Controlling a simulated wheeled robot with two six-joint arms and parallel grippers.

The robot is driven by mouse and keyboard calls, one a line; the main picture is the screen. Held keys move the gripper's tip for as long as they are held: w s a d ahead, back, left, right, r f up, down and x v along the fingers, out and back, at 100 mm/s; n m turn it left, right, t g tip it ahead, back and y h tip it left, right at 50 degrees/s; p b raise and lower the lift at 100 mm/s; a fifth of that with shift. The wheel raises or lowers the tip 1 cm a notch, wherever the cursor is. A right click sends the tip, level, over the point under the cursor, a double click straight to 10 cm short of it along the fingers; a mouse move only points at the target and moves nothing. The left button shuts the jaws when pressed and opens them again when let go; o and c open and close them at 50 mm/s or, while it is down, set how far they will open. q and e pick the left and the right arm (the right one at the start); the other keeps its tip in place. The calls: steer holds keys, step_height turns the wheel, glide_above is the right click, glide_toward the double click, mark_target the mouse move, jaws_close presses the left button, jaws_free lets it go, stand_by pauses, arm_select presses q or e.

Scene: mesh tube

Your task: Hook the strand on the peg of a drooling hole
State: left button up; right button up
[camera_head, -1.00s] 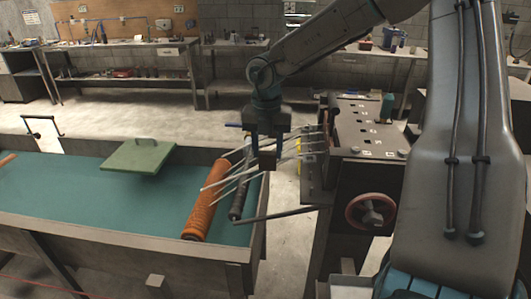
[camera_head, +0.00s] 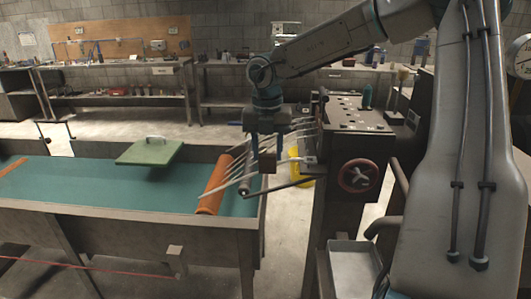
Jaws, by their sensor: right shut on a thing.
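The extruder head (camera_head: 352,128) is a dark machine at the right, with a red handwheel (camera_head: 357,175) on its side. Several pale strands (camera_head: 232,172) run from its left face down over the trough, toward an orange roller (camera_head: 213,188) and a dark roller (camera_head: 245,184). My right gripper (camera_head: 266,165) comes down in front of the strands at the machine's left. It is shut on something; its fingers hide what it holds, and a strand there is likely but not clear. The holes and pegs are too small to tell apart. My left gripper is not in view.
The long trough (camera_head: 100,205) with a green bed spans the left, with a green lidded plate (camera_head: 150,152) over it. A dark bar (camera_head: 282,187) sticks out left from the machine. A yellow object (camera_head: 300,172) stands behind, and a metal tray (camera_head: 355,265) sits below the handwheel.

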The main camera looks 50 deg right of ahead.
steer(key=shift+r, duration=0.7)
steer(key=shift+r+p, duration=0.2)
steer(key=shift+p, duration=0.15)
steer(key=shift+r, duration=0.65)
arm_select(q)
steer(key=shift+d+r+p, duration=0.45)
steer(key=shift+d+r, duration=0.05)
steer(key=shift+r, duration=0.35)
arm_select(e)
steer(key=shift+r, duration=0.55)
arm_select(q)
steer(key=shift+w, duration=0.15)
